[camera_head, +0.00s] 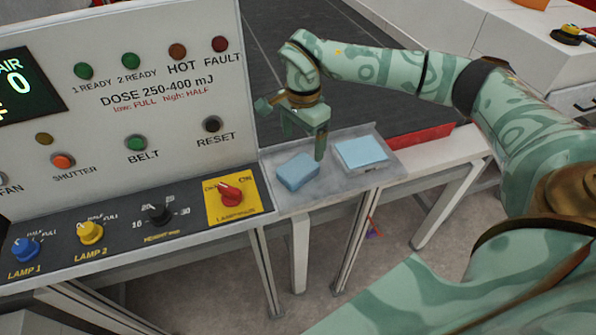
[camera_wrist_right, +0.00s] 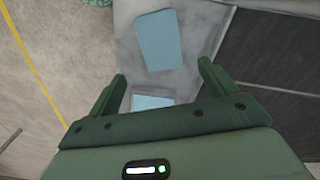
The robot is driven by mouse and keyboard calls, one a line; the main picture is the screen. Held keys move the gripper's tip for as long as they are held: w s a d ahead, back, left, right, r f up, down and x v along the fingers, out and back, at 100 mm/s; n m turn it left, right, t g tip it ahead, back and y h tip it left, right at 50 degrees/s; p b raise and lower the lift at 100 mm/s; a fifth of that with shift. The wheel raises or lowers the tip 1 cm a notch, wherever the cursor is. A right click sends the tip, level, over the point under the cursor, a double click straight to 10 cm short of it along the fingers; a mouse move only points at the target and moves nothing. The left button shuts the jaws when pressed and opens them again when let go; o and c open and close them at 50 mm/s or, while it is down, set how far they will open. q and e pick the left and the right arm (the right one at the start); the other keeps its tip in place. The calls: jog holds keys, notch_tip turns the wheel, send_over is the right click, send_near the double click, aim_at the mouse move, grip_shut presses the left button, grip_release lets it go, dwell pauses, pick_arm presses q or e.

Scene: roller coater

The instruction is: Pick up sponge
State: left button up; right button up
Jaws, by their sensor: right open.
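The sponge appears to be the thick blue block (camera_head: 298,171), lying flat on the left part of a grey tray (camera_head: 327,190). In the right wrist view the same blue block (camera_wrist_right: 158,38) lies beyond the fingertips, near the top edge. My right gripper (camera_head: 306,138) is open and empty, above the tray's back edge, behind the block and apart from it. Its two fingers also show spread in the right wrist view (camera_wrist_right: 161,72). My left gripper is not in view.
A flat light-blue pad (camera_head: 362,152) lies on the tray to the right of the block. A control panel (camera_head: 150,100) with knobs stands close on the left. A dark belt (camera_head: 375,85) runs behind. Open floor (camera_head: 320,255) lies in front.

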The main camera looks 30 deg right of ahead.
aim_at(300, 166)
jog(key=f, duration=0.8)
jog(key=shift+w+a, duration=0.15)
jog(key=shift+a, duration=0.1)
jog(key=c, duration=1.2)
jog(key=shift+o, duration=0.2)
jog(key=shift+r, duration=0.15)
jog(key=shift+r, duration=0.25)
notch_tip(300, 166, up, 3)
jog(key=shift+f, duration=0.1)
jog(key=s+a+r, duration=0.1)
jog(key=s+r, duration=0.8)
jog(key=s, duration=0.5)
jog(key=shift+a+r, duration=0.25)
jog(key=shift+a, duration=0.1)
